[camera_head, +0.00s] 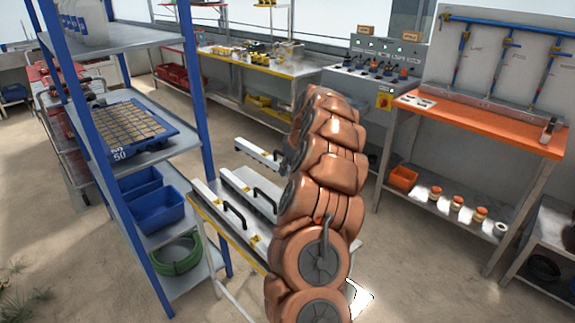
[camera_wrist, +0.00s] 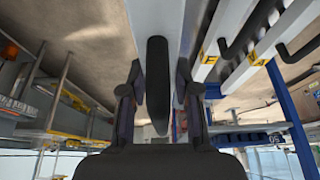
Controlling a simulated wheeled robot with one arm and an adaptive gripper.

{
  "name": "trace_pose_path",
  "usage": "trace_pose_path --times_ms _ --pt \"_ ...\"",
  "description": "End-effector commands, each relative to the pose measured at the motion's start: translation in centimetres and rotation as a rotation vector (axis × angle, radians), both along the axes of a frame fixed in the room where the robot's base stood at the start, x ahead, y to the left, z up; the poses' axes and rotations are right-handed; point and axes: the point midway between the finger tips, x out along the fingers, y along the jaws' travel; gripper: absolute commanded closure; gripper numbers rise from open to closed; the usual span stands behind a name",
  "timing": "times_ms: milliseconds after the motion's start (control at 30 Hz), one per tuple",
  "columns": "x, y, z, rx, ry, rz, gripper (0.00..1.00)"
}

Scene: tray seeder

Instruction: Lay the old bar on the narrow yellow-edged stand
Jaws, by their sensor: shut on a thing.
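In the wrist view my gripper (camera_wrist: 160,82) is shut on the black handle of a pale grey bar (camera_wrist: 140,20). Two bars with yellow labels also show right of the held bar in the wrist view (camera_wrist: 230,40). I cannot tell which bar is old.
A blue-posted shelf (camera_head: 184,177) with a seed tray, blue bins and a green hose stands close left of the stand. An orange-topped bench (camera_head: 482,126) stands at the right, and a long workbench (camera_head: 265,66) at the back. Open floor lies between stand and orange bench.

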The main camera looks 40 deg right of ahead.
Motion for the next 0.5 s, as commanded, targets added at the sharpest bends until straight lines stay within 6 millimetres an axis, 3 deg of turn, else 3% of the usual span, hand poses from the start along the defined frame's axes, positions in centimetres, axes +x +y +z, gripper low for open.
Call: trace_pose_path --times_ms 500 --pt "0.0 0.0 -3.9 0.001 0.000 -0.001 1.00"
